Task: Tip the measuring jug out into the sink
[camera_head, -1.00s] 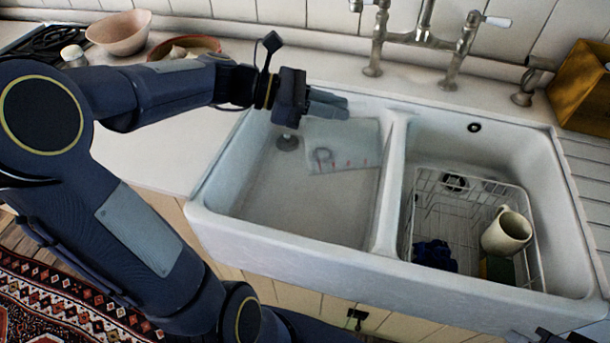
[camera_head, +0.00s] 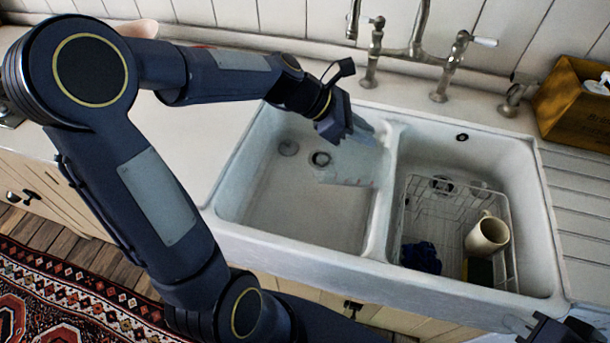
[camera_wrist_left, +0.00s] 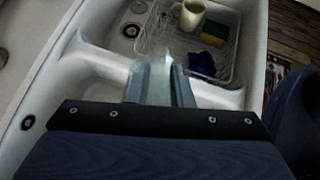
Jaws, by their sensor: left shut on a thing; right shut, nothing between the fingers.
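The measuring jug (camera_head: 352,166) is clear and hard to make out against the white sink (camera_head: 300,215). It hangs over the left basin, near the divider, and looks tilted well over. My left gripper (camera_head: 350,128) is shut on it from above. In the left wrist view, the left gripper's fingers (camera_wrist_left: 160,85) have a pale, blurred part of the jug between them. Whether anything is inside the jug cannot be told. My right gripper (camera_head: 560,331) shows only partly at the bottom right corner, shut and empty, clear of the sink.
The right basin holds a wire rack (camera_head: 440,215) with a cream mug (camera_head: 487,235), a dark blue cloth (camera_head: 421,257) and a sponge (camera_head: 478,271). The tap (camera_head: 415,45) stands behind the sink. A wooden box (camera_head: 575,100) is at the back right.

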